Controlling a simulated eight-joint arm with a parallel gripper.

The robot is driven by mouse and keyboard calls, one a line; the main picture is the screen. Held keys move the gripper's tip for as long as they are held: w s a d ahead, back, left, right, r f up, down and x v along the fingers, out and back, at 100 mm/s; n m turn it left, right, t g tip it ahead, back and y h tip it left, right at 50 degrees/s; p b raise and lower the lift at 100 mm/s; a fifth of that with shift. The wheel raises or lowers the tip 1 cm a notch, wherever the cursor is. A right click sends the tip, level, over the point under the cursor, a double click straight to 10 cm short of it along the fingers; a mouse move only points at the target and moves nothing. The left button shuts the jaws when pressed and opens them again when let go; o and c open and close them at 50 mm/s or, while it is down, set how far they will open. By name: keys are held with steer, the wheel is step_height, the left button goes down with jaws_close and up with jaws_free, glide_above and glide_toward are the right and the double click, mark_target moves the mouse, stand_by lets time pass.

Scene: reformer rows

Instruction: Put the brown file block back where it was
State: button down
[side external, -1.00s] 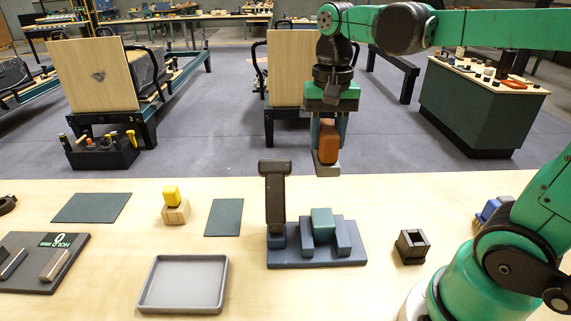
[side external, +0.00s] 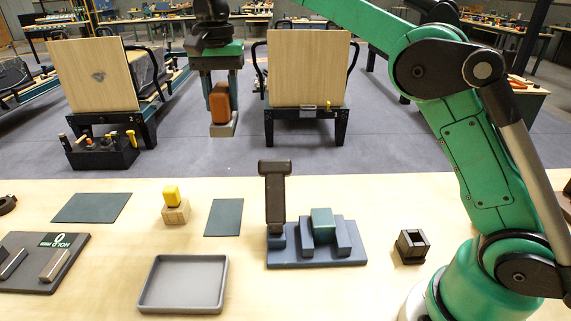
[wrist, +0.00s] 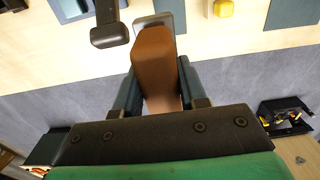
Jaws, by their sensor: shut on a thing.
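The brown file block (side external: 220,103) is upright between the fingers of my gripper (side external: 222,122). My gripper is shut on it and holds it in the air beyond the table's far edge, at upper left in the side view. In the wrist view the brown block (wrist: 157,60) fills the space between the two dark fingers. Two flat dark green mats, a left one (side external: 92,207) and a smaller one (side external: 224,217), lie bare on the table. I cannot tell from these frames where the block stood before.
A blue-grey stepped stand (side external: 320,254) holds a green block (side external: 323,222) and a tall dark hammer-shaped piece (side external: 275,190). A yellow-topped wooden block (side external: 175,212), an empty grey tray (side external: 155,285), a small black holder (side external: 411,246) and a dark HOLD board (side external: 35,280) are also on the table.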

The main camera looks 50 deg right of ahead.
steer(key=f, duration=0.6)
steer(key=w+a+f, duration=0.1)
steer(key=f, duration=0.6)
steer(key=a+f, duration=0.1)
steer(key=f, duration=0.6)
steer(key=shift+w+a, duration=0.1)
steer(key=shift+w, duration=0.1)
steer(key=shift+c, duration=2.4)
jaws_free()
